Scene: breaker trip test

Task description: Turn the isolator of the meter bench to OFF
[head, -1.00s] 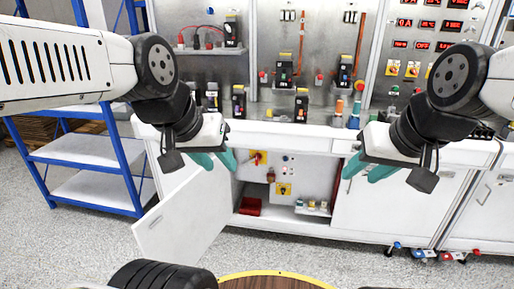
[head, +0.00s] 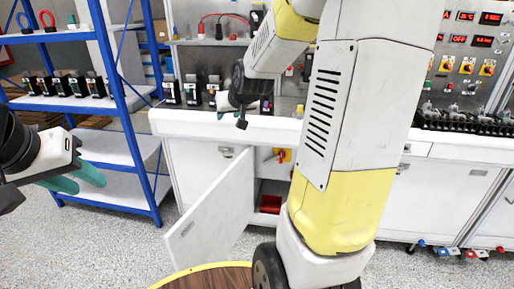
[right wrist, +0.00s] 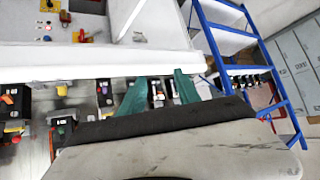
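The meter bench has an open lower cabinet; its white door (head: 212,205) swings out to the left. Inside, a red and yellow rotary switch (head: 282,155) shows at the top, partly hidden by my right arm. The right wrist view shows two such switches, one nearer (right wrist: 82,37) and one further (right wrist: 48,5); I cannot tell which is the isolator or read their positions. My right gripper (right wrist: 160,80) is open and empty, near the worktop's front edge, above and left of the cabinet opening. My left gripper (head: 90,184) is open and empty at the far left, before the blue rack.
The blue rack (head: 122,110) with white shelves and several black devices stands left of the bench. Several breakers (head: 192,95) stand on the worktop (head: 180,120). A red box (head: 270,204) lies in the cabinet. The open door juts into the floor space.

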